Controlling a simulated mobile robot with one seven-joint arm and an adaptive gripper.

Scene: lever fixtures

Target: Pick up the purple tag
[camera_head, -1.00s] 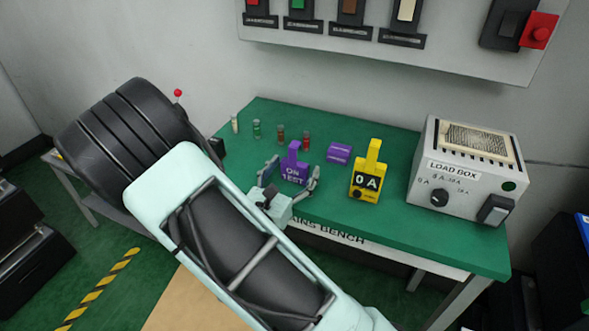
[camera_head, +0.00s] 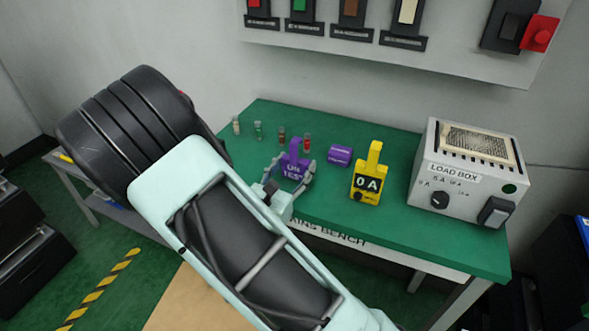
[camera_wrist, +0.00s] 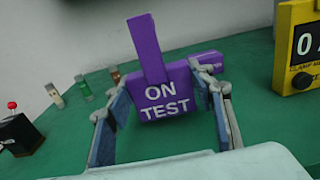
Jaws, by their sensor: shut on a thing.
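A purple block (camera_head: 340,155) lies just behind and right of the tag. A yellow clamp meter (camera_head: 368,178) stands to the right, with the load box (camera_head: 465,175) beyond it. Several small fuses (camera_head: 258,130) stand behind left. The bench's front right (camera_head: 430,245) is clear.

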